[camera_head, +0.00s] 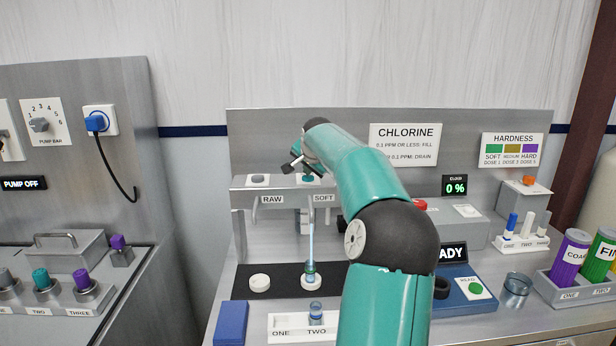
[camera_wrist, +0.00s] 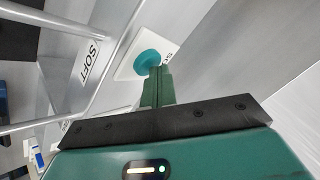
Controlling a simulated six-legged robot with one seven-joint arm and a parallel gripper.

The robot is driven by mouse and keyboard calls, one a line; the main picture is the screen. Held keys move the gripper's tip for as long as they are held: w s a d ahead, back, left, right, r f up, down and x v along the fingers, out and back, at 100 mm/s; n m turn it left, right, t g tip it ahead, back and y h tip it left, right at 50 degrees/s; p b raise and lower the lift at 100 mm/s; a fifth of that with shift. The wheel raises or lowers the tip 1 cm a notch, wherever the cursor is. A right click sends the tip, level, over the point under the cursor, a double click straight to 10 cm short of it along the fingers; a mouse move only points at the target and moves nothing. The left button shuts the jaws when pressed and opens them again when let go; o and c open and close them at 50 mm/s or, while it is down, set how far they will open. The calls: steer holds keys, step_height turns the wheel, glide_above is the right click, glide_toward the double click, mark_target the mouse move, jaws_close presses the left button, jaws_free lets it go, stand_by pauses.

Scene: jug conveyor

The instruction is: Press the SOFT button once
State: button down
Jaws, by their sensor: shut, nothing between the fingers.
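The teal SOFT button (camera_head: 309,179) sits on a white plate on top of the grey dispenser ledge, above the SOFT label (camera_head: 323,198). In the wrist view the round button (camera_wrist: 147,61) lies just beyond the tips of my gripper (camera_wrist: 159,72). The teal fingers are shut together and empty. The fingertips overlap the button's edge in the picture; I cannot tell whether they touch it. In the head view my gripper (camera_head: 301,165) is right over the button, partly hidden by my arm. A thin pale-blue stream (camera_head: 311,238) runs below the SOFT spout into a small vial (camera_head: 310,272).
The pale RAW button (camera_head: 258,179) is left of SOFT, above the RAW label (camera_head: 272,199). The vial stands on a white disc on a black mat (camera_head: 285,283). A rack (camera_head: 285,328) marked ONE and TWO holds another vial. A blue block (camera_head: 231,322) is left of it.

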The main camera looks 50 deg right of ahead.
mark_target(308, 178)
steer(key=shift+r, duration=0.8)
steer(key=shift+r, duration=2.55)
